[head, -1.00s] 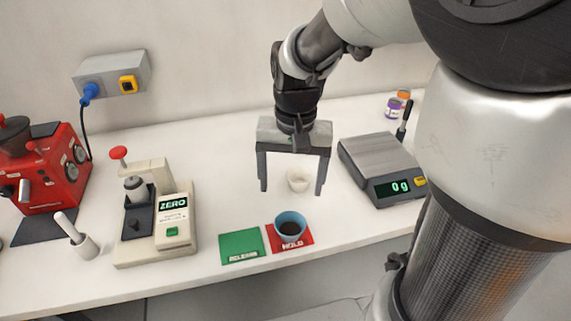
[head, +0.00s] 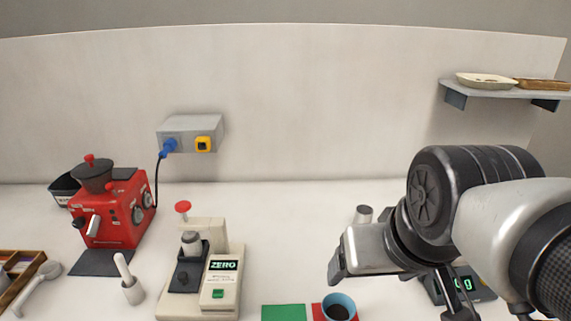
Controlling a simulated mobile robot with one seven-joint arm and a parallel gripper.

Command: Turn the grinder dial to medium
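The red grinder (head: 118,236) stands on the counter at the left in the head view, with a dark hopper on top. Its right side carries two round grey dials, a nearer one (head: 138,215) and a farther one (head: 147,199). Their markings and settings are too small to read. My gripper (head: 395,290) is at the right, far from the grinder, with its fingers spread and nothing seen between them. My wrist hides part of it.
A beige device marked ZERO (head: 222,292) with a red knob stands between the grinder and my gripper. A white holder with a handle (head: 131,290) is near the grinder. A blue cup (head: 340,301) and a scale (head: 481,290) are at the right. A shelf (head: 500,93) hangs upper right.

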